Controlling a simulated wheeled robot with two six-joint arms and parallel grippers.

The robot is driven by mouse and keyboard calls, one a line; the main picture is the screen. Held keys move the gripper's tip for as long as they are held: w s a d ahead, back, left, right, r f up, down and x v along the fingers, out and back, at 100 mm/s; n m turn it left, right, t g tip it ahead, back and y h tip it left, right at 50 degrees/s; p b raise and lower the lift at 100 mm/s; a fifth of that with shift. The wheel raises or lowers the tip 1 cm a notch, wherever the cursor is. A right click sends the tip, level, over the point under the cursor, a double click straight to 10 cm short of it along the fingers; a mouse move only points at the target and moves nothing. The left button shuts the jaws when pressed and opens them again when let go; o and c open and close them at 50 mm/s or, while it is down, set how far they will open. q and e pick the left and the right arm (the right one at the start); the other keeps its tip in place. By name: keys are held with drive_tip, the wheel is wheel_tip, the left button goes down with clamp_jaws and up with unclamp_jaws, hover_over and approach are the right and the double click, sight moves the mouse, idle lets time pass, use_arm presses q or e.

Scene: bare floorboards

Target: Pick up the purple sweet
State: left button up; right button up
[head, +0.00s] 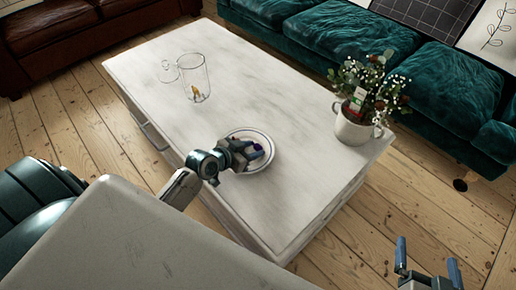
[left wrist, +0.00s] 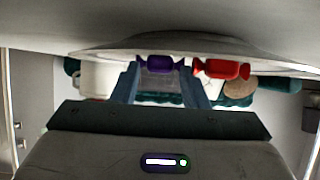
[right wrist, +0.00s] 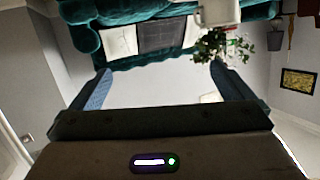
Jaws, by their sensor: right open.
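The purple sweet (left wrist: 158,62) lies between the fingertips of my left gripper (left wrist: 160,76) in the left wrist view, and its ends meet both fingers. In the head view my left gripper (head: 252,153) is low over the white plate (head: 266,166), and its fingers mostly hide the sweets there. The jaws are part-way closed on the purple sweet. A red sweet (left wrist: 222,69) lies just right of it in the left wrist view, outside the fingers. My right gripper (head: 427,268) is open and empty at the lower right; it also shows in the right wrist view (right wrist: 160,88).
The plate stands on a pale coffee table (head: 300,108). A glass jug (head: 194,77) stands at the table's far left, and a pot of flowers (head: 353,129) at its right end. A teal sofa (head: 345,40) is behind. The table between jug and pot is clear.

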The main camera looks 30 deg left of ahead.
use_arm(q)
drive_tip(key=shift+w+d+f, duration=0.15)
drive_tip(key=shift+w+f, duration=0.15)
drive_tip(key=shift+w, duration=0.15)
drive_tip(key=c, duration=0.7)
use_arm(e)
drive_tip(key=shift+w+d+r+t, duration=0.1)
drive_tip(key=shift+w+r+t, duration=0.25)
drive_tip(key=shift+r+t, duration=0.25)
